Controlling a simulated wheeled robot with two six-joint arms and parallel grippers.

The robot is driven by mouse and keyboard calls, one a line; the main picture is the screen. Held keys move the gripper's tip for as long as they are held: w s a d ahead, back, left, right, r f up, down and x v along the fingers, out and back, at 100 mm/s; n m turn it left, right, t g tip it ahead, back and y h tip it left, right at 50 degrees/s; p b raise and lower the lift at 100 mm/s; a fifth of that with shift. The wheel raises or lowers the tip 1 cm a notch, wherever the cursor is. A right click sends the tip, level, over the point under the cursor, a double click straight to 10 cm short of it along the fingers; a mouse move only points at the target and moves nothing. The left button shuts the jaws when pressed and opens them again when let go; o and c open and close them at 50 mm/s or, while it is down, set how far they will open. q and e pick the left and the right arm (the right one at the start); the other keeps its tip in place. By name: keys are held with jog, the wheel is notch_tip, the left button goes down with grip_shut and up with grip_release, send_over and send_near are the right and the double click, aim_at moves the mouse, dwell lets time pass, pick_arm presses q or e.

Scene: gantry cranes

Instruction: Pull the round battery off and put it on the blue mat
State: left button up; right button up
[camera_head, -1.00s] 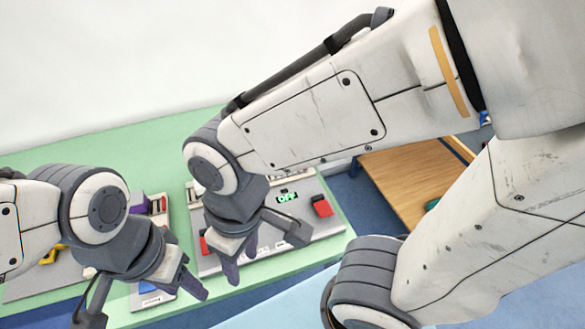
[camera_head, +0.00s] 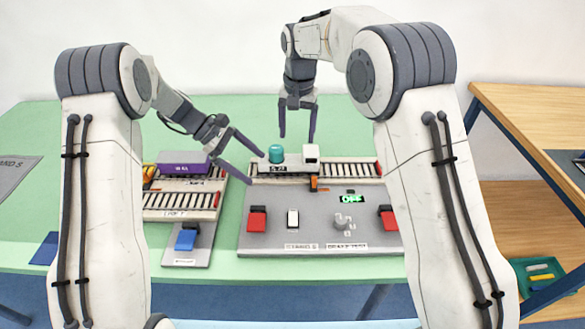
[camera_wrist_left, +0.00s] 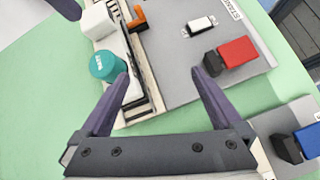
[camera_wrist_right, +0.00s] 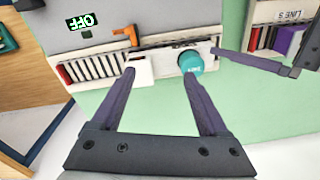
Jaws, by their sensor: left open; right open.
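The round battery (camera_head: 276,154) is a teal cylinder standing on a white carriage (camera_head: 294,163) on the right-hand station's rail. It also shows in the left wrist view (camera_wrist_left: 107,66) and the right wrist view (camera_wrist_right: 190,62). My left gripper (camera_head: 256,169) is open and empty, with one fingertip close beside the battery's left; contact cannot be told. My right gripper (camera_head: 297,139) is open and empty, pointing down above and behind the carriage. In its wrist view, one fingertip appears near the battery. A dark blue mat (camera_head: 45,249) lies at the table's front left edge.
A wooden shelf (camera_head: 540,115) stands right. Green tabletop is clear behind the stations.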

pick_arm(q)
jog(key=w+n+h, duration=0.1)
jog(key=w, duration=0.1)
jog(key=w+a+n+h, duration=0.1)
jog(key=w, duration=0.1)
jog(key=w+f+n+t+h, duration=0.1)
jog(key=w+h, duration=0.1)
jog(key=shift+w+a+f+n, duration=0.1)
jog(key=shift+w+a+n, duration=0.05)
jog(key=shift+a+n, duration=0.2)
pick_arm(e)
jog(key=m, duration=0.2)
send_over(276, 148)
jog(key=shift+d+f+g, duration=0.3)
jog(key=shift+d+f, duration=0.05)
jog(key=shift+f, duration=0.25)
pick_arm(q)
jog(key=shift+w, duration=0.15)
pick_arm(e)
jog(key=shift+a, duration=0.25)
pick_arm(q)
jog(key=shift+w+d+h, duration=0.1)
jog(key=shift+d+h, duration=0.05)
jog(key=shift+h, duration=0.15)
pick_arm(e)
jog(key=shift+a, duration=0.1)
pick_arm(q)
jog(key=x, duration=1)
